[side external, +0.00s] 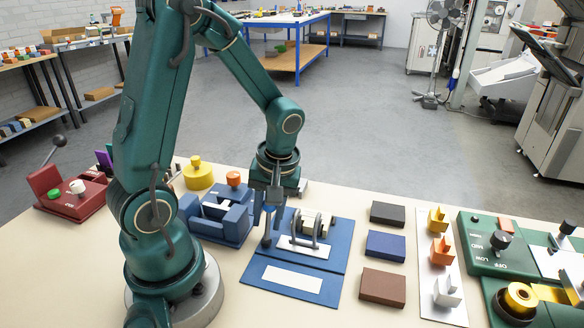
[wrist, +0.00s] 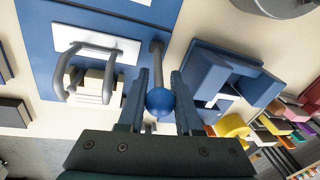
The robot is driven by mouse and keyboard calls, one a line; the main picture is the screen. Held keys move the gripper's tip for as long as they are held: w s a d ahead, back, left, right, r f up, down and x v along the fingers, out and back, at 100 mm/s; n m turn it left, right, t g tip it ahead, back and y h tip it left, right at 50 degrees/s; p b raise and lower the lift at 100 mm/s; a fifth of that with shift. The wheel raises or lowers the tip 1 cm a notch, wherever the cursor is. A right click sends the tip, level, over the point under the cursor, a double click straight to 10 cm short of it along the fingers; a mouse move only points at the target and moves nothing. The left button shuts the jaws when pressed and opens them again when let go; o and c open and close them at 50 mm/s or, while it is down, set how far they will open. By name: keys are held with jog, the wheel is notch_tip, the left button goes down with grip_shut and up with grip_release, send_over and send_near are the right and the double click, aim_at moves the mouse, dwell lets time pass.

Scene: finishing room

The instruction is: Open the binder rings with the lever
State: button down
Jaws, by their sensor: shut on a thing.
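The blue binder (side external: 318,262) lies open on the table, with a white label panel on its near cover. Its metal rings (side external: 318,236) arch up from a white plate (side external: 303,247) beside a cream paper block (side external: 315,221); the rings also show in the wrist view (wrist: 66,72). I cannot tell whether the ring tips meet. The lever is a grey rod (wrist: 156,58) with a blue ball knob (wrist: 160,101), left of the rings in the side view. My gripper (wrist: 160,88) is shut on the knob, one finger on each side. The lever looks roughly upright in the side view.
A blue slotted block (side external: 222,222) stands close left of the binder. Black, blue and brown blocks (side external: 385,244) lie to its right, then a pale strip with coloured clips (side external: 440,285). A yellow knobbed piece (side external: 198,176) stands behind; a red lever box (side external: 72,197) is far left.

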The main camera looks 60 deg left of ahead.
aim_at(263, 240)
jog(key=t+y, duration=0.1)
jog(key=s+d+t+y, duration=0.1)
jog(key=t, duration=0.1)
jog(key=shift+d+r+y, duration=0.1)
jog(key=shift+r+y, duration=0.3)
jog(key=shift+s+d+n+t+y, duration=0.15)
jog(key=shift+s+d+t+y, duration=0.1)
jog(key=shift+t+y, duration=0.3)
jog(key=shift+s+d+n+t+y, duration=0.2)
jog(key=shift+t+y, duration=0.25)
jog(key=shift+y, duration=0.2)
jog(key=shift+s+d+y, duration=0.1)
jog(key=shift+y, duration=0.2)
jog(key=c, duration=0.9)
grip_release()
jog(key=shift+o, duration=0.2)
jog(key=shift+v, duration=2.6)
